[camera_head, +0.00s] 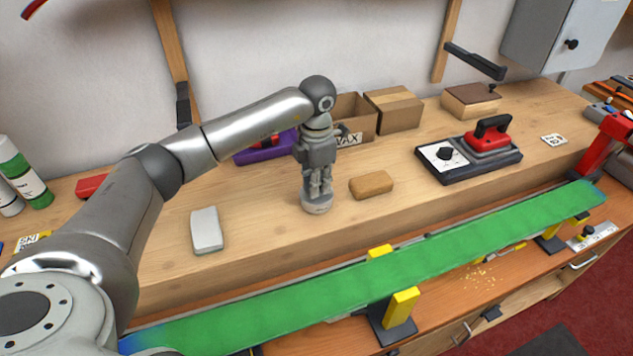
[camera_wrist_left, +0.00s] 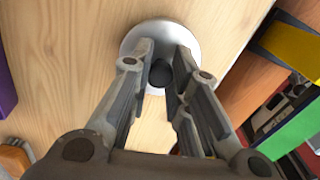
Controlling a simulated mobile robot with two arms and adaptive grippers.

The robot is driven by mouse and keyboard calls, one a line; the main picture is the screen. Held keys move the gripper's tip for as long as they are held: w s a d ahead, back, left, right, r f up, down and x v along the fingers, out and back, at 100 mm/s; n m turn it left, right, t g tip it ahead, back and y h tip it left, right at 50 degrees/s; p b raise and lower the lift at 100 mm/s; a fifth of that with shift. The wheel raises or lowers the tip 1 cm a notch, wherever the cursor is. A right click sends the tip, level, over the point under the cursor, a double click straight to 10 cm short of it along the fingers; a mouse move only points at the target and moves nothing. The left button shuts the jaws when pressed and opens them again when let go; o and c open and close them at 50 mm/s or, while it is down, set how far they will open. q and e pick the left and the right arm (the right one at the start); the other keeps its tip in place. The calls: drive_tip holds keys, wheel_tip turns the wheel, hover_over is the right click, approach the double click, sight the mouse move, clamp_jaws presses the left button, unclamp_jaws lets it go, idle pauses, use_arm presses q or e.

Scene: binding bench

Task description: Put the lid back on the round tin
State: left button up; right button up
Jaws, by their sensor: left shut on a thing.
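My left gripper (camera_head: 318,193) points straight down over the wooden bench and is shut on a small black knob (camera_wrist_left: 160,74). The knob stands at the middle of a round, pale silver lid (camera_wrist_left: 165,34), which spreads out beneath the fingertips in the wrist view. In the head view a short, pale round body (camera_head: 316,207) shows directly under the fingers, at bench level. The gripper covers much of its top. I cannot tell the lid from the tin there, or whether the lid is fully seated. My right gripper is not in view.
A tan block (camera_head: 371,185) lies close right of the gripper, a pale block (camera_head: 207,230) further left. A purple tray (camera_head: 258,152) and cardboard boxes (camera_head: 393,109) stand behind. A black-based device (camera_head: 468,158) is at right. A long green strip (camera_head: 380,275) runs along the front.

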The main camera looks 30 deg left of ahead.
use_arm(q)
drive_tip(key=o, duration=0.9)
drive_tip(key=shift+o, duration=0.4)
drive_tip(key=o, duration=0.4)
drive_tip(key=shift+o, duration=0.2)
